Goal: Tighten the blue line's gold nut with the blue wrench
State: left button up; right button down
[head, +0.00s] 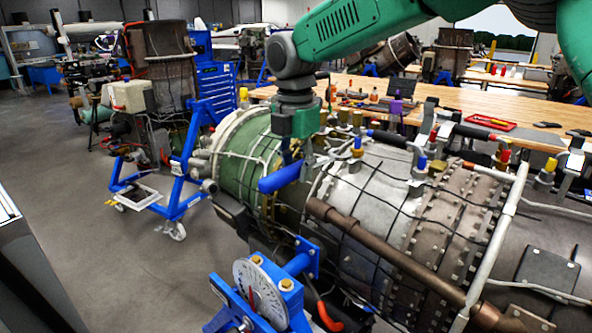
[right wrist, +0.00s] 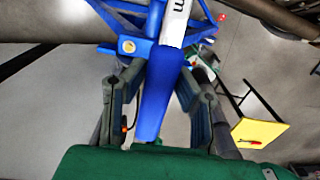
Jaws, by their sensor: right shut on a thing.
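My right gripper (head: 290,156) comes down from above over the turbine. It is shut on the blue wrench (head: 280,178), whose blue bar juts out below the fingers near the green casing. In the right wrist view the blue wrench (right wrist: 155,98) runs between the two dark fingers. Its working end is not clear in either view. Several gold fittings with coloured ends stand on the turbine. My left gripper is not in view.
The turbine (head: 375,195) fills the centre and right, with a brown pipe (head: 385,250) along its near side. A blue stand with a white dial (head: 258,288) is in front. A wooden bench (head: 465,100) with tools stands behind. The grey floor (head: 90,235) is open at left.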

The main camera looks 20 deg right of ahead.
jog(key=shift+r, duration=2.05)
